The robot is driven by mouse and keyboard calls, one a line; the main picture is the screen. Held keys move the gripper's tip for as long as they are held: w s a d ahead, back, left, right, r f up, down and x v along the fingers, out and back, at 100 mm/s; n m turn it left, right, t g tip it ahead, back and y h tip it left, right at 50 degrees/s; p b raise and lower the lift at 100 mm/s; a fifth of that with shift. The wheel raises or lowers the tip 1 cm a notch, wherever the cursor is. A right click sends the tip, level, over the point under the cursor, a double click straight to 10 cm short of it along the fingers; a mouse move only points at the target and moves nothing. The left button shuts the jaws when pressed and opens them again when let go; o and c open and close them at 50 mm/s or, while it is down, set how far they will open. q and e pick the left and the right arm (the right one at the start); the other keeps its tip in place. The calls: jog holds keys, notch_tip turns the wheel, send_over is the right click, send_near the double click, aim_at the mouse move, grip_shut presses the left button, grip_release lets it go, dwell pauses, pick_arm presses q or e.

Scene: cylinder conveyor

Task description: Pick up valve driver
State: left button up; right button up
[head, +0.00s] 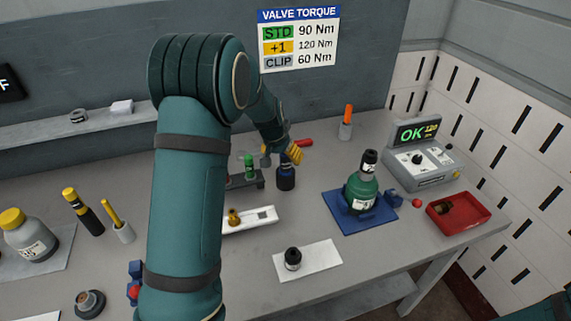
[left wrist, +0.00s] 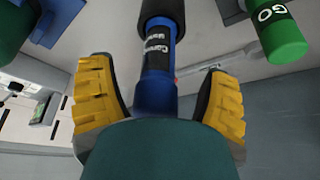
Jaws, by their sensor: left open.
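A blue and black upright tool (head: 286,179), which looks like the valve driver, stands on the bench behind the small white tray. In the left wrist view, its blue body (left wrist: 156,85) with a dark label lies between the fingers of my left gripper (left wrist: 160,100). The yellow-padded fingers are open, one on each side, with gaps to the tool. In the head view, my left gripper (head: 292,154) is at the tool's top, and my arm hides part of the bench. My right gripper is not in view.
A green GO cylinder (left wrist: 281,33) stands close beside the tool; it is in a dark holder (head: 243,182). A red-handled item (head: 302,142) lies behind. A green bottle (head: 361,193) on a blue base, a red tray (head: 459,213) and a display unit (head: 424,165) are at right.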

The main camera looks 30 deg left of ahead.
pick_arm(q)
jog(key=x, duration=0.2)
jog(key=shift+w+f, duration=0.25)
jog(key=shift+f, duration=0.1)
jog(key=shift+c, duration=0.3)
grip_shut()
jog(key=shift+r, duration=0.1)
